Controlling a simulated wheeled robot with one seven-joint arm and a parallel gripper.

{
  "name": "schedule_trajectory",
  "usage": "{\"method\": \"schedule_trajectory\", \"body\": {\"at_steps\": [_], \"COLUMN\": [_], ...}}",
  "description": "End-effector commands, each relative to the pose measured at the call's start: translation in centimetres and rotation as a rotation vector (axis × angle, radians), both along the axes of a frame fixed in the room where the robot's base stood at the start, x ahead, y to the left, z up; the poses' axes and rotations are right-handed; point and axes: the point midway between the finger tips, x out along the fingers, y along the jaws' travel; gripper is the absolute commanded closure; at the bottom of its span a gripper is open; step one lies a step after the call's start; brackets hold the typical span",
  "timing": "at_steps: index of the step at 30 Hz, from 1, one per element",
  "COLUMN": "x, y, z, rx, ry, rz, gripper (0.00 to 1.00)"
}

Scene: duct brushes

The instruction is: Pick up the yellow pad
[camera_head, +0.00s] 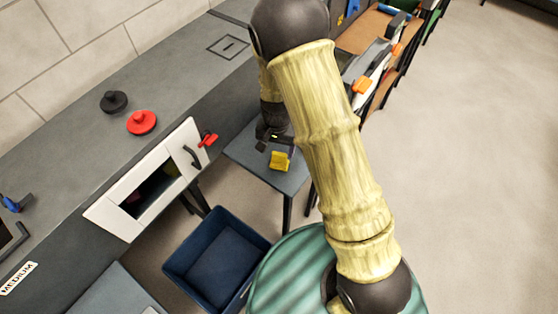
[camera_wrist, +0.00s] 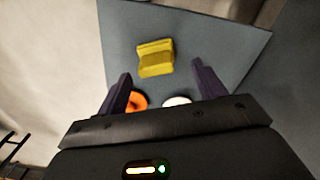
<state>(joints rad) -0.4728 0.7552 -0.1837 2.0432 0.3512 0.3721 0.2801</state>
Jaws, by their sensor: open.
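The yellow pad (camera_head: 280,161) lies on a small grey table (camera_head: 247,154) beside the counter. In the wrist view the yellow pad (camera_wrist: 155,58) is a blocky piece with a step across it, lying beyond my fingertips and roughly between their lines. My gripper (camera_wrist: 160,82) is open and empty, pointing at the table. In the head view my gripper (camera_head: 272,142) hangs just behind the pad, partly hidden by my arm. I cannot tell its exact height above the table.
An orange round thing (camera_wrist: 138,100) and a white one (camera_wrist: 177,101) lie near my fingers, partly hidden. A blue bin (camera_head: 217,262) stands on the floor. On the counter are a black knobbed disc (camera_head: 114,102) and a red one (camera_head: 142,122). A white drawer front (camera_head: 150,182) juts out.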

Motion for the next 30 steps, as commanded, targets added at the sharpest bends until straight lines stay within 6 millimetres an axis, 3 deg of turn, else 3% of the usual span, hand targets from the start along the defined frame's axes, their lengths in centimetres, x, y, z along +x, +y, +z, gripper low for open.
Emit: {"method": "schedule_trajectory", "body": {"at_steps": [5,15,30], "x": [0.0,-0.1,0.0], "y": [-0.2,-0.7,-0.7], "z": [-0.7,-5.0,-5.2], "rx": [0.000,0.000,0.000], "ry": [0.002,0.003,0.000], "rz": [-0.001,0.000,0.000], "gripper": [0.31,0.31,0.31]}}
